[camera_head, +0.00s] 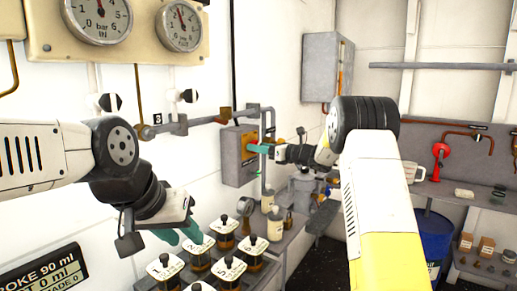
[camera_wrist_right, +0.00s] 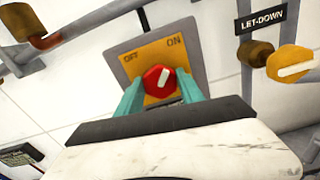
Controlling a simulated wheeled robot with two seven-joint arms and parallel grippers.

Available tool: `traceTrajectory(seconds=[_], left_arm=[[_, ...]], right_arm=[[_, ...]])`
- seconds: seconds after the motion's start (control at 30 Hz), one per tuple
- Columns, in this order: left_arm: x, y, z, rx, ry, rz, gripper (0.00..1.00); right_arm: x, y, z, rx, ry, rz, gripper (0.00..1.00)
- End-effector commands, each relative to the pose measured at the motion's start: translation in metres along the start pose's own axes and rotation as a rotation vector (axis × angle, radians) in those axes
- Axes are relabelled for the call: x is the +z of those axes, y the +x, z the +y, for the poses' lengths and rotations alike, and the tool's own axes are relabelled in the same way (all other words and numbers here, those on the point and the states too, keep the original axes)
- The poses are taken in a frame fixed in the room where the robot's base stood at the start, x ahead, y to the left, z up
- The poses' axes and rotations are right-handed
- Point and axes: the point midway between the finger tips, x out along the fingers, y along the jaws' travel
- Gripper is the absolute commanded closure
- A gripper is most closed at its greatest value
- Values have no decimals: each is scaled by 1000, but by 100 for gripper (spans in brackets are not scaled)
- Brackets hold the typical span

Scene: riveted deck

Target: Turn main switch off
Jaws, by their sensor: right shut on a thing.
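The main switch is a red knob (camera_wrist_right: 159,80) with a white mark on a yellow plate (camera_wrist_right: 139,57) lettered OFF at left and ON at right. The mark points up and right, towards ON. The plate is on a grey wall box (camera_head: 233,172), seen side-on in the head view. My right gripper (camera_wrist_right: 162,92) is shut on the red knob, one teal finger on each side; it also shows at the box in the head view (camera_head: 258,148). My left gripper (camera_head: 187,237) is open and empty, above the numbered bottles, well away from the switch.
Several numbered, dark-capped bottles (camera_head: 226,268) stand below my left gripper. Pipes (camera_head: 180,127) run along the wall beside the switch box. A LET-DOWN label (camera_wrist_right: 262,22) and yellow knob (camera_wrist_right: 290,63) are to its right in the wrist view. A blue drum (camera_head: 432,238) stands at right.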

Motion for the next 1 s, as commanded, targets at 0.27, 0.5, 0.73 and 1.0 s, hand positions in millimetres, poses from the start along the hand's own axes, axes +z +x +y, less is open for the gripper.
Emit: traceTrajectory(seconds=[0.27,0.5,0.73,1.0], left_arm=[[0,0,0,0,0,0,64],[0,0,0,0,0,0,64],[0,0,0,0,0,0,64],[0,0,0,0,0,0,64]], right_arm=[[0,-1,-1,-1,-208,-1,96],[-1,-1,-1,-1,-437,1,96],[-1,-1,0,-1,-654,1,96],[-2,-1,0,-1,-912,2,96]])
